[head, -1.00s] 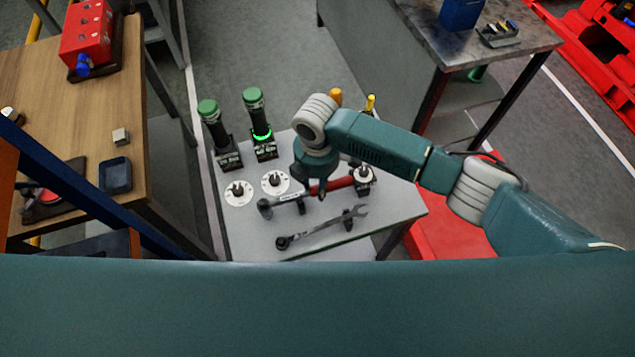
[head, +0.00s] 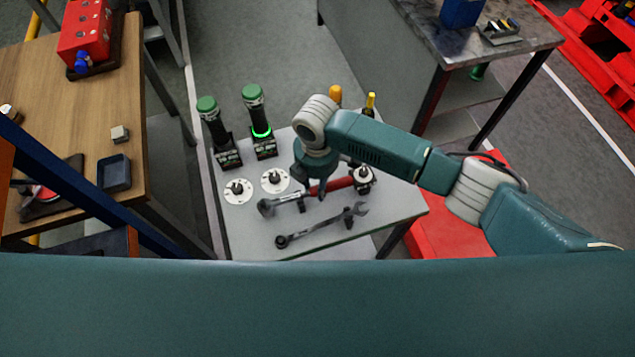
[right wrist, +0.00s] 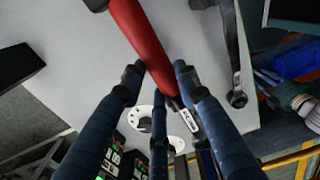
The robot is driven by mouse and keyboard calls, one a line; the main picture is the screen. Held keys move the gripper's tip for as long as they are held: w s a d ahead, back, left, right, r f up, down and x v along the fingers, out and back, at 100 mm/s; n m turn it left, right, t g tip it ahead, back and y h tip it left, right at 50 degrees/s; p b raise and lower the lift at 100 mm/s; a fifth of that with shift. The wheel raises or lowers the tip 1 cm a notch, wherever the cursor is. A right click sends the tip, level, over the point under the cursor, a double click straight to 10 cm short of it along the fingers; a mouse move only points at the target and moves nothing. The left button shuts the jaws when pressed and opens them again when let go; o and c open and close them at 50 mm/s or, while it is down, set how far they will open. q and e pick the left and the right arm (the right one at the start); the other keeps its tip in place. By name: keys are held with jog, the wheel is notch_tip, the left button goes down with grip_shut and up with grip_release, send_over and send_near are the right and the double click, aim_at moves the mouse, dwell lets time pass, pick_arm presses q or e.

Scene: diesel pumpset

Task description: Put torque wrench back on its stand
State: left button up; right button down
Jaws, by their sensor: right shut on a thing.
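The torque wrench (head: 340,185) has a red handle and a dark shaft, with its dark head toward the left over the grey table (head: 250,238). My right gripper (head: 319,191) reaches down from above and is shut on the wrench around the handle's shaft end. In the right wrist view the red handle (right wrist: 142,40) runs between the blue-sleeved fingers, and a pale label shows on the shaft. A small dark post (head: 301,205) shows beside the shaft; I cannot tell whether the wrench touches it.
A combination wrench (head: 320,226) lies on dark supports along the table's front. Two white discs (head: 238,191) with dark knobs and two green-capped tools (head: 257,110) stand at the left and back. A wooden bench (head: 110,60) is at left, a metal-topped table (head: 440,45) behind.

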jog(key=shift+f, duration=0.25)
jog(key=c, duration=1.3)
grip_release()
jog(key=shift+o, duration=0.5)
notch_tip(320, 180, up, 12)
jog(key=shift+a, duration=0.1)
